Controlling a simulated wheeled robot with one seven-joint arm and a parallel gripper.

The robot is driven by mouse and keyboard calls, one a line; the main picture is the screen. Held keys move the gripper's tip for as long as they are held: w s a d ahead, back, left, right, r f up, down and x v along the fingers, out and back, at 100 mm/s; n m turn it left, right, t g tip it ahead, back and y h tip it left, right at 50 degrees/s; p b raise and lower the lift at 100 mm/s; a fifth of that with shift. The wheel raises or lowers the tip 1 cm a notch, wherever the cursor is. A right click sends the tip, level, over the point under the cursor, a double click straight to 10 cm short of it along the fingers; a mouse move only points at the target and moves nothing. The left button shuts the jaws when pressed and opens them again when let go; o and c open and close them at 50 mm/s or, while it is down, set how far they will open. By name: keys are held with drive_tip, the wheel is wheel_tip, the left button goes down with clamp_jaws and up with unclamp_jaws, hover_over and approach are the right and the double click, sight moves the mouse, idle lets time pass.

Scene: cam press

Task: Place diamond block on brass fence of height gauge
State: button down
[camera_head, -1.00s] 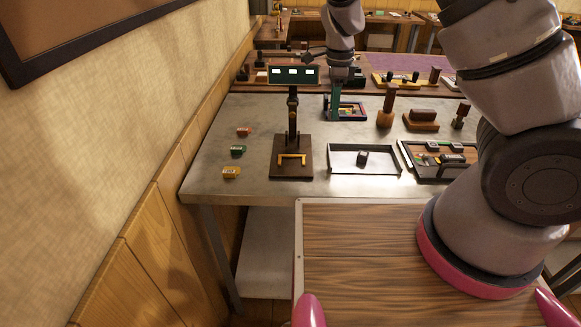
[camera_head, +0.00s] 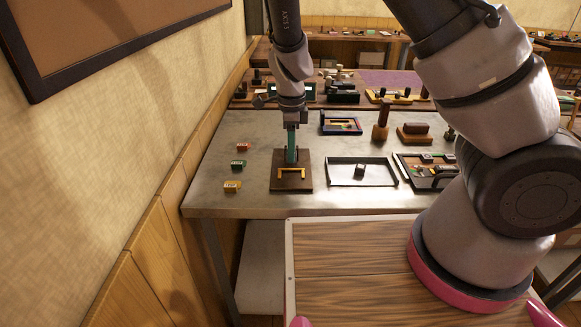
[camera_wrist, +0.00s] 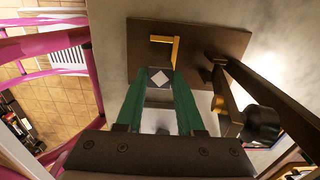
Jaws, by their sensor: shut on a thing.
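The diamond block (camera_wrist: 160,77) is a dark block with a white diamond on its face, seen in the wrist view. My gripper (camera_head: 291,160) has green fingers and is shut on it; the gripper also shows in the wrist view (camera_wrist: 159,82). The brass fence (camera_head: 290,172) is a small bracket on the dark base of the height gauge (camera_head: 282,185). In the wrist view the fence (camera_wrist: 174,52) lies just beyond the block. I cannot tell whether they touch. My arm hides the gauge's column in the head view.
Red, green and yellow blocks (camera_head: 232,187) lie left of the gauge. A tray (camera_head: 335,184) with one dark block stands to its right, with another filled tray (camera_head: 408,176) beyond. In the wrist view, the gauge's arm and dark knob (camera_wrist: 262,124) are close to my fingers' right.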

sight(291, 175)
drive_tip(key=shift+f, duration=2.5)
drive_tip(key=shift+f, duration=0.1)
drive_tip(key=c, duration=0.5)
unclamp_jaws()
wheel_tip(291, 175, up, 12)
drive_tip(key=shift+r, duration=0.15)
